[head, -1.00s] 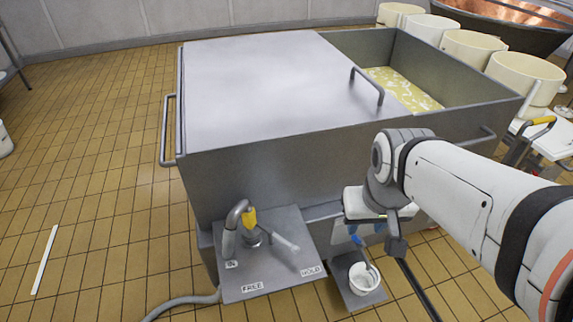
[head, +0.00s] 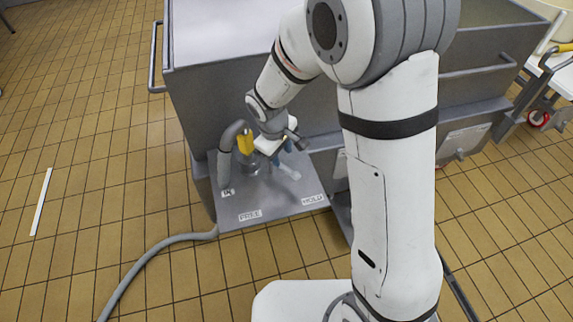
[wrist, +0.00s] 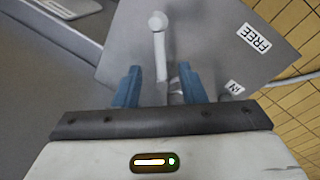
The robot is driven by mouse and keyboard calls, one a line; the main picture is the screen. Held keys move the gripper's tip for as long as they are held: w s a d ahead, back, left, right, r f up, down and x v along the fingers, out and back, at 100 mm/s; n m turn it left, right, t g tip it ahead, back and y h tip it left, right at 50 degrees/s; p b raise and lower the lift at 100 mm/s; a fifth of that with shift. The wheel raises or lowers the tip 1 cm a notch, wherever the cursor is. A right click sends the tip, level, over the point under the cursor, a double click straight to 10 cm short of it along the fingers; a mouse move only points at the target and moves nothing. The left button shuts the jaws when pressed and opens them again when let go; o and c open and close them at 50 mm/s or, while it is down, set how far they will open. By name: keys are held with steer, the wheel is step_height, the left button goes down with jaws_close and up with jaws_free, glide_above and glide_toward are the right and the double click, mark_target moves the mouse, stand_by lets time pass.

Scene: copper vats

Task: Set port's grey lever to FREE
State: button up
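The grey lever (head: 289,172) lies over the port's metal plate (head: 265,199), its free end on the HOLD side. The FREE label (head: 250,215) and the HOLD label (head: 312,199) sit along the plate's front edge. My gripper (head: 282,150) is just above the lever's inner part. In the wrist view my gripper (wrist: 160,72) is open, one blue finger on each side of the pale lever arm (wrist: 159,47), with gaps showing. The lever's rounded end points away from the gripper. Whether a finger touches lower down is hidden. FREE (wrist: 254,38) reads at the right there.
A grey bent pipe (head: 226,155) and a yellow handle (head: 246,142) stand close left of my gripper. The steel vat wall (head: 205,105) rises behind. A grey hose (head: 150,255) runs over the tiled floor, which is open at the left.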

mark_target(287, 168)
steer(key=f, duration=0.4)
steer(key=w+d+f+b, duration=0.1)
steer(key=f, duration=0.1)
steer(key=shift+f, duration=0.3)
steer(key=shift+c, duration=0.5)
jaws_close()
steer(key=shift+d, duration=0.1)
